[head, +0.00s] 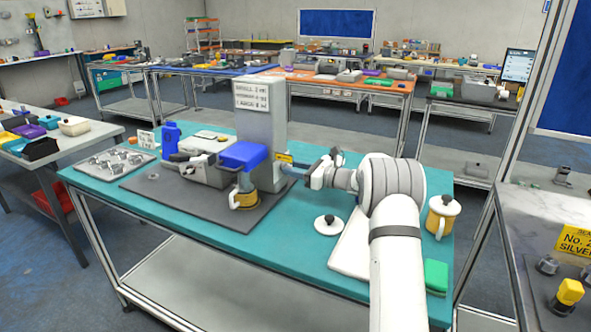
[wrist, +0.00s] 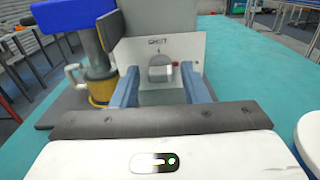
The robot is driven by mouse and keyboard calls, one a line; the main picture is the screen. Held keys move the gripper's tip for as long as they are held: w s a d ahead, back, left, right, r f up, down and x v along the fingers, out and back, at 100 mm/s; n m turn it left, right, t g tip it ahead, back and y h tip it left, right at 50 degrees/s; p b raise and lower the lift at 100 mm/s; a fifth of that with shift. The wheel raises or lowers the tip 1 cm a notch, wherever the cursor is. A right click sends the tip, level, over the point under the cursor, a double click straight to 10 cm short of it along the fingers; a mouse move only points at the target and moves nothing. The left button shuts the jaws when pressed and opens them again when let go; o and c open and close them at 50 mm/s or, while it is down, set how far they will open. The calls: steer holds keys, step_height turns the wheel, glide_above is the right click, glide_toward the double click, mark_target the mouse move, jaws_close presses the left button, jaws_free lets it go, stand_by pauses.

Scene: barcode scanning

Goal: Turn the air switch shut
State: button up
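The air switch (wrist: 160,69) is a grey knob on a pale plate (wrist: 187,50), with small lettering above that looks like "SHUT" and a red mark to its right. The plate is on the side of a grey column (head: 262,120); in the head view the knob is hidden. My gripper (wrist: 161,82) is open, its two blue fingers pointing at the plate, one on each side of the knob, with gaps showing. In the head view my gripper (head: 293,171) is at the column's right side. Whether the fingertips touch the plate cannot be told.
A blue-topped part stands over a yellow-banded cup (head: 243,198) left of the column. A white lid (head: 328,225), a yellow lidded mug (head: 441,214) and a green block (head: 436,276) stand on the teal table (head: 290,257). Metal parts fill a tray (head: 97,170) at left.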

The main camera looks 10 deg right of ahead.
steer(key=c, duration=0.8)
steer(key=shift+f+b, duration=0.1)
steer(key=shift+b, duration=0.3)
steer(key=n+b, duration=0.1)
steer(key=b, duration=0.1)
steer(key=n+b, duration=0.1)
steer(key=b, duration=0.1)
steer(key=shift+f+n, duration=0.25)
steer(key=shift+n, duration=0.15)
steer(key=n+b, duration=0.5)
steer(key=b, duration=0.2)
steer(key=shift+s+a+f+b, duration=0.1)
steer(key=shift+s+b, duration=0.05)
steer(key=shift+b, duration=0.15)
steer(key=n+b, duration=0.5)
steer(key=b, duration=0.2)
steer(key=shift+f+n, duration=0.1)
steer(key=shift+n, duration=0.3)
steer(key=n+b, duration=0.4)
steer(key=shift+r+n, duration=0.2)
steer(key=shift+n, duration=0.1)
